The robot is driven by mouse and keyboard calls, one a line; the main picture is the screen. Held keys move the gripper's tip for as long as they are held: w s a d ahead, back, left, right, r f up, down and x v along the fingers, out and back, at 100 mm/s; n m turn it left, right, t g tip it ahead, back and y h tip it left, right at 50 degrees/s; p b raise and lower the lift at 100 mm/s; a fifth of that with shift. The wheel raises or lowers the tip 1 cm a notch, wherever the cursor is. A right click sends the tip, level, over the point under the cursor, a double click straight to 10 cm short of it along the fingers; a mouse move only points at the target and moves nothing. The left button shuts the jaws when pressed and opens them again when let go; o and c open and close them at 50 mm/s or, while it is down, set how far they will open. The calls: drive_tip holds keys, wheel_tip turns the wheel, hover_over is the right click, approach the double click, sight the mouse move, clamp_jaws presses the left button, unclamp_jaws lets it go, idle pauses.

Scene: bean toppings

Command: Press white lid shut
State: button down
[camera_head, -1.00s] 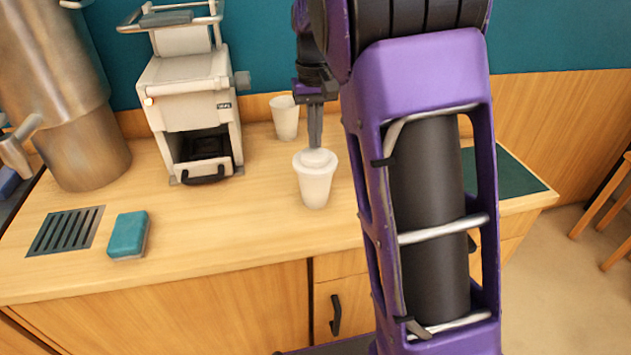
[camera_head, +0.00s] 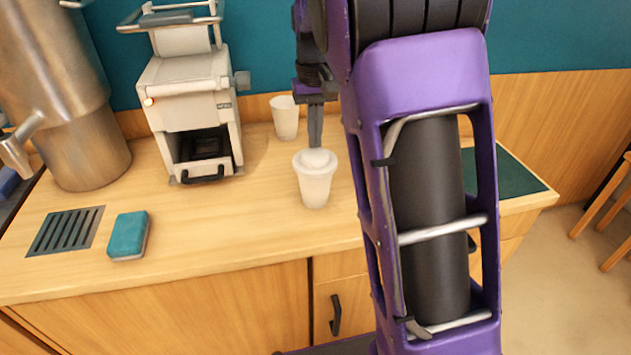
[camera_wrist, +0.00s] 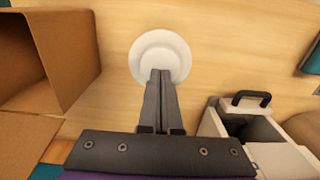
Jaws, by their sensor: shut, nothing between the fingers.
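The white lid (camera_head: 315,158) sits on top of a white cup (camera_head: 314,187) that stands upright on the counter. The lid also shows from above in the wrist view (camera_wrist: 160,50) as a round white disc. My gripper (camera_head: 315,145) points down with its fingers closed together, tips at the lid's top. In the wrist view the shut fingertips (camera_wrist: 160,74) overlap the lower part of the lid. They look to be touching it or just above it; I cannot tell which. Whether the lid's rim is fully seated all round cannot be seen.
A second white cup (camera_head: 285,118) stands behind, near the wall. A white machine (camera_head: 190,110) is at left, with a sponge (camera_head: 128,236) and drain grate (camera_head: 65,231) further left. In the wrist view an open cardboard box (camera_wrist: 75,50) is at left. The counter before the cup is clear.

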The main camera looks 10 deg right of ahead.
drive_tip(key=shift+f+b, duration=0.45)
drive_tip(key=shift+f, duration=0.35)
idle(0.4)
wheel_tip(320, 180, up, 5)
drive_tip(key=p, duration=0.4)
drive_tip(key=shift+f, duration=0.2)
